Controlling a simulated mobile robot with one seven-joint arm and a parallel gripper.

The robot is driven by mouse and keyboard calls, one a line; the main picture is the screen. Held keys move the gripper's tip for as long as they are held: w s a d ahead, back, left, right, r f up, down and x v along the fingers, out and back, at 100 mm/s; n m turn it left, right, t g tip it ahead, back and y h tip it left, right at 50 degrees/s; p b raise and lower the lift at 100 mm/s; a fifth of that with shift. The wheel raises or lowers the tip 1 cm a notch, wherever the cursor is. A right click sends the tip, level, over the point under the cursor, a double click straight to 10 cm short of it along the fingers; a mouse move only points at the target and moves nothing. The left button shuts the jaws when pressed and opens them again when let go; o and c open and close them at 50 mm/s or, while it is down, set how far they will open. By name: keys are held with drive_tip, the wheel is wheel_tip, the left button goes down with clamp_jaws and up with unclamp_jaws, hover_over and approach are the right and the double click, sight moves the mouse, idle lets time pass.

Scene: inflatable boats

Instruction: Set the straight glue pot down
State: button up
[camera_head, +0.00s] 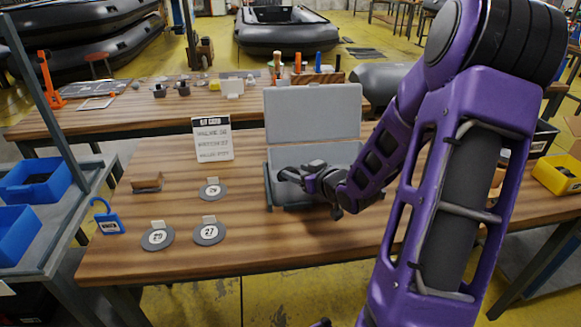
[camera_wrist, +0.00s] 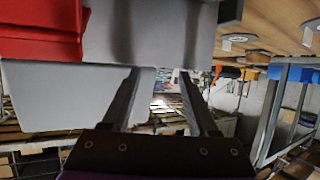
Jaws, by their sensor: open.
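My gripper (camera_head: 290,175) is over the base of an open grey case (camera_head: 312,112) on the wooden table. In the wrist view its two dark fingers (camera_wrist: 160,82) are spread apart, with no object clearly held between them. A pale grey surface with darker bands (camera_wrist: 150,35) lies beyond the fingertips. I cannot tell whether it is part of the case or a pot. I cannot pick out the straight glue pot in either view. My gripper and forearm hide part of the case's inside.
A white sign card (camera_head: 213,140) stands left of the case. Round numbered discs (camera_head: 208,231) and a small brown block (camera_head: 147,182) lie on the left of the table. A blue padlock-shaped tag (camera_head: 108,218) stands at the left edge. A red object (camera_wrist: 40,30) shows in the wrist view.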

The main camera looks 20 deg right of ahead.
drive_tip(key=p+v, duration=0.1)
drive_tip(key=v, duration=0.6)
idle(0.3)
